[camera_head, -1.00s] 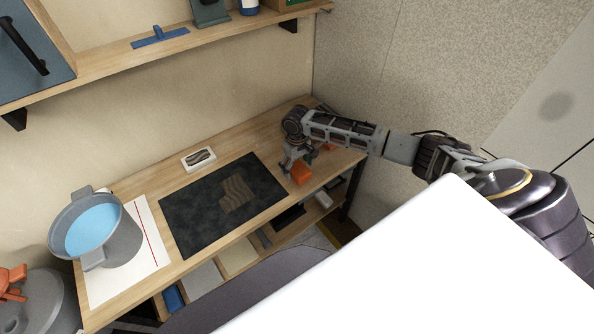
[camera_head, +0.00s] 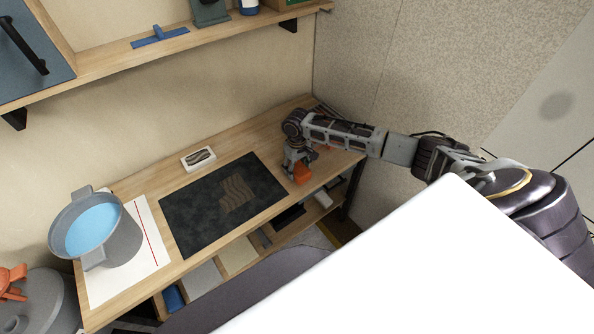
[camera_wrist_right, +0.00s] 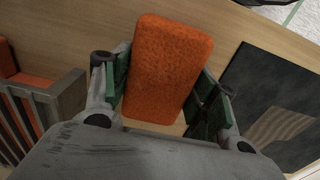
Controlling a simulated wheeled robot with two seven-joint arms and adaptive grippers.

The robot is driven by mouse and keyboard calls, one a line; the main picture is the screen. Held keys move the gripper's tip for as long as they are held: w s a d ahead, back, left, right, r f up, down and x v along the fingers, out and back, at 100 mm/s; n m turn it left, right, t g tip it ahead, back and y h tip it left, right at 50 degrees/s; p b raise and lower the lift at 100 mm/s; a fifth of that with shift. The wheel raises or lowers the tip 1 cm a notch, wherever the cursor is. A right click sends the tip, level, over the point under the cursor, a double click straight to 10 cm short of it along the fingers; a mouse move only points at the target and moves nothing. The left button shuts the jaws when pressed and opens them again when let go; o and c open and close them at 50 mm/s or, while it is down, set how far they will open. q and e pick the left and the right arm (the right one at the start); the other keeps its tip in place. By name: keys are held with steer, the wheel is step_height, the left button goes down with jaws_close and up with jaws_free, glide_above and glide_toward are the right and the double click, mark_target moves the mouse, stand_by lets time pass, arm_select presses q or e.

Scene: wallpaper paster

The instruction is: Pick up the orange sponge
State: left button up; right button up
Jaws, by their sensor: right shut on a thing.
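The orange sponge (camera_head: 302,173) is near the front edge of the wooden table, just right of the dark mat. My right gripper (camera_head: 297,163) reaches down to it from above. In the right wrist view the sponge (camera_wrist_right: 168,70) is a rounded orange block between the two green-padded fingers (camera_wrist_right: 163,92), and the gripper is shut on it. I cannot tell whether the sponge is clear of the tabletop. My left gripper is not in view.
A dark mat (camera_head: 190,215) with a patterned brown piece lies left of the sponge. A grey bucket of blue liquid (camera_head: 122,243) stands at the left on a white sheet. Another orange thing in a grey rack (camera_wrist_right: 45,107) is close to the gripper's left in the wrist view.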

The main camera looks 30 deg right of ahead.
mark_target(297, 167)
steer(key=shift+r, duration=0.1)
steer(key=shift+r, duration=4.95)
steer(key=o, duration=0.4)
steer(key=c, duration=0.5)
